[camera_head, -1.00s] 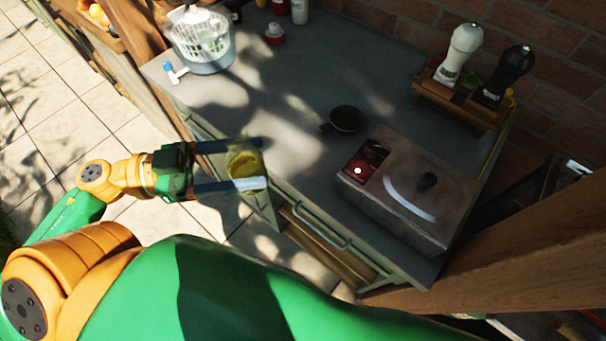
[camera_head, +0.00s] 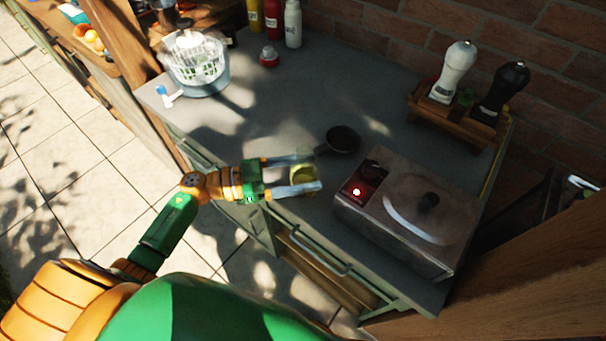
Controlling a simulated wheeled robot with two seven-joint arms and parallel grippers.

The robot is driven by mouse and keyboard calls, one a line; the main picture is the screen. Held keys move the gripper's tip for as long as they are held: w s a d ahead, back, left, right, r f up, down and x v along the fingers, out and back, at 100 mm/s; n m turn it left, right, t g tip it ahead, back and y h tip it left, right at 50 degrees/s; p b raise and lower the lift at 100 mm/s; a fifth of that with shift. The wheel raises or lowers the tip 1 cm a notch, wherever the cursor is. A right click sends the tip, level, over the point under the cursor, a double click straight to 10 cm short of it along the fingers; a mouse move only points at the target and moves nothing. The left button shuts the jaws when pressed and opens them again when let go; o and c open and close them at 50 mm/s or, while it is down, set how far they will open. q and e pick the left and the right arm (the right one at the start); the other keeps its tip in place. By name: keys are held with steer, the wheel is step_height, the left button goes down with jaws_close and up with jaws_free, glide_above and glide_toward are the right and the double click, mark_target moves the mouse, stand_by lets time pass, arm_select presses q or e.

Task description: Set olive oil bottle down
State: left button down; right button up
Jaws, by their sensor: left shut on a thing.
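My left gripper (camera_head: 308,172) reaches in from the left over the front part of the grey counter (camera_head: 262,122). Its two fingers are shut around the olive oil bottle (camera_head: 301,174), a yellow-green thing seen from above between them. I cannot tell whether the bottle's base touches the counter. My right gripper is not in view.
A small dark pan (camera_head: 343,139) lies just beyond the fingertips. A cooker with a lid (camera_head: 410,210) stands to the right. A salad spinner (camera_head: 195,65) is at the back left, and white and black mills (camera_head: 456,72) stand in a wooden rack. The middle counter is clear.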

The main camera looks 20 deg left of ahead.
arm_select(q)
steer(key=shift+f, duration=0.4)
jaws_free()
steer(key=shift+s+f, duration=0.1)
steer(key=b+v, duration=0.3)
steer(key=v, duration=0.9)
steer(key=shift+a, duration=0.1)
